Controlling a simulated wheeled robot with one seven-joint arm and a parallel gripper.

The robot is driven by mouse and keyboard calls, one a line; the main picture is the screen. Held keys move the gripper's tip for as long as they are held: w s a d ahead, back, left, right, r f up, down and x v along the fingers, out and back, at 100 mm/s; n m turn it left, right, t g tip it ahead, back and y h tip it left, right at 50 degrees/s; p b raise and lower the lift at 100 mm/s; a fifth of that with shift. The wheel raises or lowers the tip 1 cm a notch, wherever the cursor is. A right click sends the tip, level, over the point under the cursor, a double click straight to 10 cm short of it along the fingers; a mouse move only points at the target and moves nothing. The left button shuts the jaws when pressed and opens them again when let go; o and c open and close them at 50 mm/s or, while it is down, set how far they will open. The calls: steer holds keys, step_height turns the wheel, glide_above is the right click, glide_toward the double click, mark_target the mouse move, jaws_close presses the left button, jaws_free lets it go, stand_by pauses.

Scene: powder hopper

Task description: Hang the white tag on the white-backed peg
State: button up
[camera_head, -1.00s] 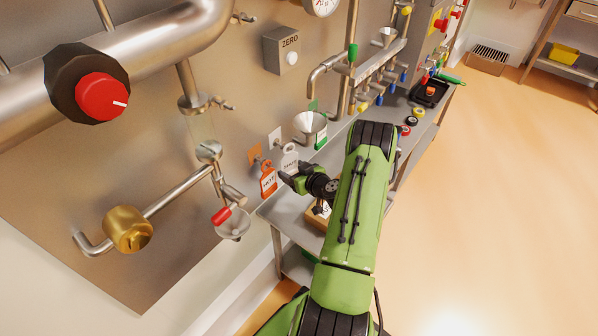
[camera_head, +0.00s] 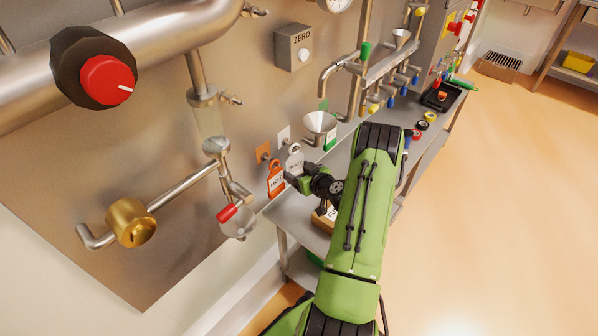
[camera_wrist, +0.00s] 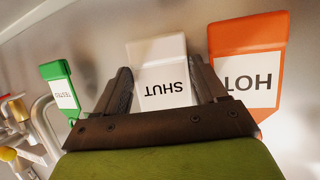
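The white tag (camera_head: 295,161), labelled SHUT, is upright at the wall panel. It is just below and right of the white-backed peg (camera_head: 284,134). In the wrist view the tag (camera_wrist: 161,75) sits between the two dark fingers of my gripper (camera_wrist: 160,78), which lie against its side edges. In the head view my gripper (camera_head: 296,183) is at the tag's lower end. The tag's top looks to be at the peg, but the peg and the tag's hole are too small to read clearly. The wrist view does not show the peg.
The orange HOT tag (camera_head: 276,179) hangs close to the left of my gripper; it also shows in the wrist view (camera_wrist: 246,65). The green tag (camera_wrist: 60,85) is on the other side. A funnel (camera_head: 320,123) stands out beyond the tags. The bench (camera_head: 292,211) runs below.

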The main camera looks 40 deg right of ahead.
steer(key=o, duration=0.4)
steer(key=p+v, duration=0.2)
steer(key=v, duration=1.3)
steer(key=shift+s+r, duration=0.2)
steer(key=shift+s, duration=0.1)
